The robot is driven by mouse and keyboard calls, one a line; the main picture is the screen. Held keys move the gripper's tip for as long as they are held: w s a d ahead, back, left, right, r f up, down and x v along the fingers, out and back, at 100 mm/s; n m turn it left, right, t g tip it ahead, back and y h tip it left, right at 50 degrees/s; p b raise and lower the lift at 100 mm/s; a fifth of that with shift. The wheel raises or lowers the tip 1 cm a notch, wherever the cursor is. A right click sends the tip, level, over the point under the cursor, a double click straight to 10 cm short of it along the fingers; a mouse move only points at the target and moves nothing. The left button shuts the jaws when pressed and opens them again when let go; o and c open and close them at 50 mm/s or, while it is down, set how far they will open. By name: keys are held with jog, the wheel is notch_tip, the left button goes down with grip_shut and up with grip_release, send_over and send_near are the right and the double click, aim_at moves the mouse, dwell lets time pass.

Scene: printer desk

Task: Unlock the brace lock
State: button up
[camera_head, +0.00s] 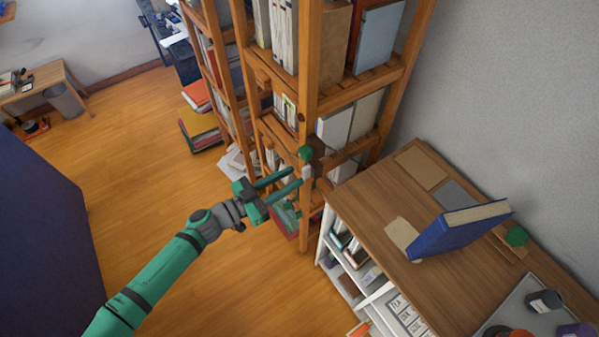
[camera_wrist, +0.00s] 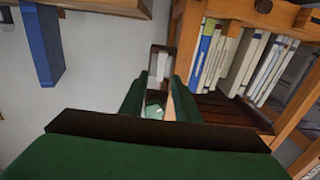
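My gripper (camera_head: 296,177) is green and reaches toward the front post of the wooden bookshelf (camera_head: 308,90). Its two fingers are apart, with a gap between them. A small green knob (camera_head: 306,153) sits at the post, just above the fingertips. A pale grey piece (camera_head: 306,173) is right at the fingertips; I cannot tell whether they touch it. No part is clearly marked as the brace lock. In the wrist view, a small pale piece in a dark frame (camera_wrist: 158,62) lies beyond the fingertips, and a pale green rounded thing (camera_wrist: 153,108) shows in the gap.
A low wooden-topped cabinet (camera_head: 375,205) stands right of the shelf, with a tilted blue book (camera_head: 450,232) and a grey tray (camera_head: 520,305) on top. Books fill the shelves. A dark blue panel (camera_head: 45,230) is at left. The wooden floor (camera_head: 150,170) between is largely clear.

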aim_at(302, 172)
jog(key=shift+x, duration=1.95)
jog(key=shift+a, duration=0.1)
jog(key=shift+c, duration=0.2)
grip_shut()
jog(key=shift+m, duration=0.4)
jog(key=m, duration=0.3)
jog(key=shift+s+m, duration=0.1)
jog(key=shift+m, duration=0.2)
jog(key=m, duration=0.4)
jog(key=shift+s+d+f+m, duration=0.1)
jog(key=shift+s+d+m, duration=0.1)
jog(key=shift+d+m, duration=0.1)
jog(key=m, duration=0.4)
jog(key=shift+f+m, duration=0.15)
jog(key=shift+m, duration=0.15)
jog(key=shift+s+f+m, duration=0.1)
jog(key=shift+f+m, duration=0.1)
jog(key=shift+m, duration=2)
